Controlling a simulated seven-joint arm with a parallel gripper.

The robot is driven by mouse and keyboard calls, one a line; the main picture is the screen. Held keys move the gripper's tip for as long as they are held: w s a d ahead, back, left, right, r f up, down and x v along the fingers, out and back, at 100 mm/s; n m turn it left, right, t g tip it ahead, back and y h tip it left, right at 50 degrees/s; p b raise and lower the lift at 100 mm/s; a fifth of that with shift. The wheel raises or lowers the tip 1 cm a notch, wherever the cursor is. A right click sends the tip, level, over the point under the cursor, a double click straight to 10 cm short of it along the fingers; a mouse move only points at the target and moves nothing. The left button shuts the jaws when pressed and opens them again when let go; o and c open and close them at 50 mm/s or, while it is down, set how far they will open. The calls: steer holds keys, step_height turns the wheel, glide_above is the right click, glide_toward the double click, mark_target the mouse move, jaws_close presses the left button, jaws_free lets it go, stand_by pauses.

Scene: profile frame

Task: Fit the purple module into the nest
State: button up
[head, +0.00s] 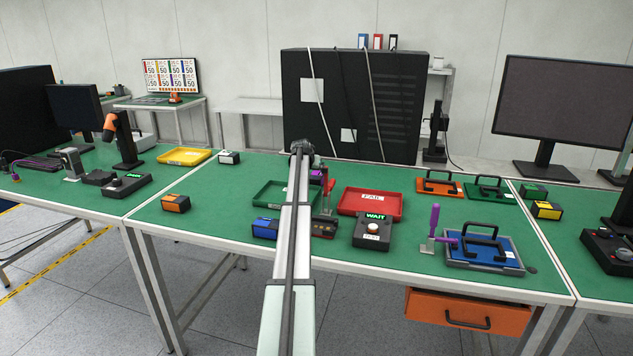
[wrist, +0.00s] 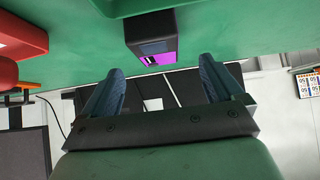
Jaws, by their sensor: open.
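The purple module (wrist: 152,45) is a dark block with a bright purple face in the wrist view. It stands on the green table top, just beyond the fingertips and roughly between them. In the head view only a purple patch of it (head: 316,174) shows beside my arm. My gripper (wrist: 161,66) is open and empty, its two blue-grey fingers spread apart; no contact with the module is visible. In the head view the fingers are hidden behind my arm. A grey frame with a blue plate (head: 485,252) and a purple lever stands at right; I cannot tell whether it is the nest.
A green tray (head: 262,203) and a red tray (head: 350,212) flank my arm, and a box marked WAIT (head: 373,240) stands before the red one. Orange (head: 426,192) and green handled plates lie at back right. A black cabinet (head: 390,110) stands behind.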

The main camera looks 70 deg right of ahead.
mark_target(316, 175)
steer(key=x, duration=0.9)
steer(key=shift+s+d, duration=0.1)
steer(key=shift+s, duration=0.05)
steer(key=c, duration=1.3)
steer(key=shift+r, duration=0.1)
